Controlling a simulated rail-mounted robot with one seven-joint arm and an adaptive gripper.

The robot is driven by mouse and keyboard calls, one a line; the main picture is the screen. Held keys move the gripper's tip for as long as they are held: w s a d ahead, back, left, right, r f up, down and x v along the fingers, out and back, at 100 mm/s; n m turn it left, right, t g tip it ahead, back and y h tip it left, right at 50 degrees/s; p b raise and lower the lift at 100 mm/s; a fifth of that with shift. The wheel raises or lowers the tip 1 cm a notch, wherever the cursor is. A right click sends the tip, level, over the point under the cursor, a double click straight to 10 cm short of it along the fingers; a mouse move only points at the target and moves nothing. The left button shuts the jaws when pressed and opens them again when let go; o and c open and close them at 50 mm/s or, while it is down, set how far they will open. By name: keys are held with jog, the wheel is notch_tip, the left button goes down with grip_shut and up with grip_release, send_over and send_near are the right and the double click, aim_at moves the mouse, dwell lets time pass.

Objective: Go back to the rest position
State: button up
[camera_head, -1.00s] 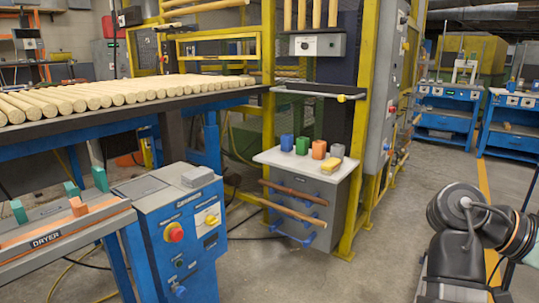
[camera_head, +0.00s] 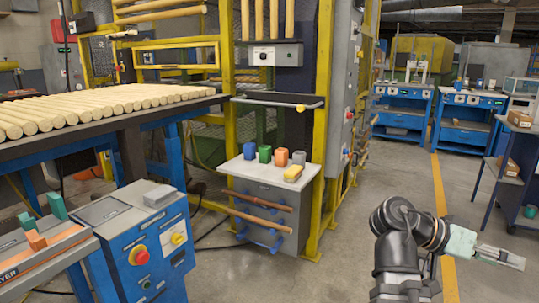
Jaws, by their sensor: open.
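My gripper (camera_head: 505,258) shows at the lower right, at the end of my dark arm. It points to the right over open floor. Its jaws are open, and I see nothing between them. It is well apart from the grey-topped cabinet (camera_head: 262,180) and from the workbenches.
Small blue, green, orange, grey and yellow items stand on the cabinet top, with wooden rods (camera_head: 262,220) on its front. A conveyor of dowels (camera_head: 100,108) and a blue control box (camera_head: 140,235) are at left. A dark shelf unit (camera_head: 505,180) stands at right. The floor between is clear.

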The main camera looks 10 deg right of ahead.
jog(key=w+f+n+t+p, duration=0.2)
jog(key=w+f+n+p, duration=0.2)
jog(key=w+f, duration=0.25)
jog(key=w+a+f+n+t+y+p, duration=0.1)
jog(key=w+a+f+n+y+p, duration=0.2)
jog(key=f, duration=0.4)
jog(key=w+a+f+n+y+p, duration=0.1)
jog(key=a+f+n+p, duration=0.25)
jog(key=f, duration=0.45)
jog(key=w+a+f+n+t+y+p, duration=0.1)
jog(key=w+a+f+n+y+p, duration=0.2)
jog(key=f, duration=0.4)
jog(key=s+a+f+n+g+y+p, duration=0.2)
jog(key=s+a+f+y+p, duration=0.1)
jog(key=s+a+f+p, duration=0.7)
jog(key=s+a+f+g+y+p, duration=0.1)
jog(key=s+a+f+p, duration=0.1)
jog(key=s+a, duration=0.4)
jog(key=s+a+f+g+y+p, duration=0.1)
jog(key=s+a+f+y+p, duration=0.1)
jog(key=s+a, duration=0.4)
jog(key=s+f+p, duration=0.1)
jog(key=s+f, duration=0.1)
jog(key=s, duration=0.1)
jog(key=shift+s+a+f+g+y, duration=0.15)
jog(key=shift+g+y, duration=0.15)
jog(key=shift+g, duration=0.1)
